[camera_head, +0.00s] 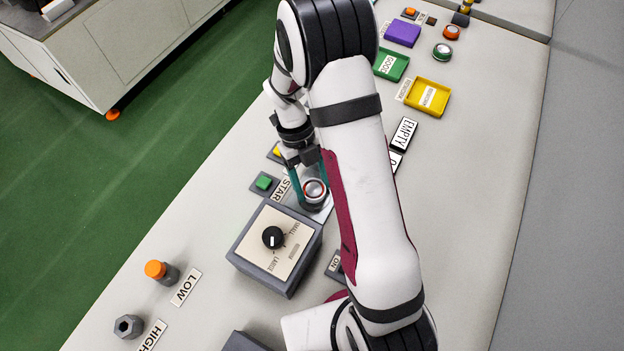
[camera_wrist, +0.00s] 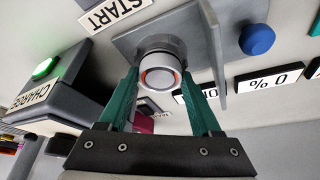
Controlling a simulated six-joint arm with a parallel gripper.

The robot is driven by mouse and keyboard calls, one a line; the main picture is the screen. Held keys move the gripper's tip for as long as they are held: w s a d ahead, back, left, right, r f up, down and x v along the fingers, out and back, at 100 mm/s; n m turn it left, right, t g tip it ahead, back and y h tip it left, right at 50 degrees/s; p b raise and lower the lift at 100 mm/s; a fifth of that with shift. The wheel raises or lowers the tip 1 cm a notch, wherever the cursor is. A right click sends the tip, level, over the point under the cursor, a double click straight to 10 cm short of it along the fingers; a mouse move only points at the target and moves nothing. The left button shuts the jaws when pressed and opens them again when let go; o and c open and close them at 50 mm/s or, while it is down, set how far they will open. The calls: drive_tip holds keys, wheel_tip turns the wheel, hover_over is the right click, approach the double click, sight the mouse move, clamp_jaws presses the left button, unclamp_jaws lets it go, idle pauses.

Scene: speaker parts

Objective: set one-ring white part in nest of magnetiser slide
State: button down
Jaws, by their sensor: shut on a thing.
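The white part (camera_head: 315,188) has one red ring on its end face and also shows in the wrist view (camera_wrist: 151,80). My gripper (camera_wrist: 161,78) is shut on it, with one teal finger on each side. Directly behind the part in the wrist view is the dark grey round nest (camera_wrist: 163,43) of the magnetiser slide. The slide's grey plate (camera_wrist: 127,43) spreads around the nest. The part lines up with the nest and looks to be at its mouth; I cannot tell how deep it sits.
A grey box with a black knob (camera_head: 273,237) stands close in front of the slide. A green button (camera_head: 263,183) is to its left. A blue knob (camera_wrist: 256,39) is beside the slide. Green (camera_head: 402,57) and yellow (camera_head: 448,99) trays lie farther back.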

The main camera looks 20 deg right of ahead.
drive_tip(key=shift+f, duration=0.15)
unclamp_jaws()
drive_tip(key=v, duration=1.5)
drive_tip(key=shift+w+r, duration=0.2)
drive_tip(key=shift+r, duration=0.15)
drive_tip(key=shift+r, duration=0.1)
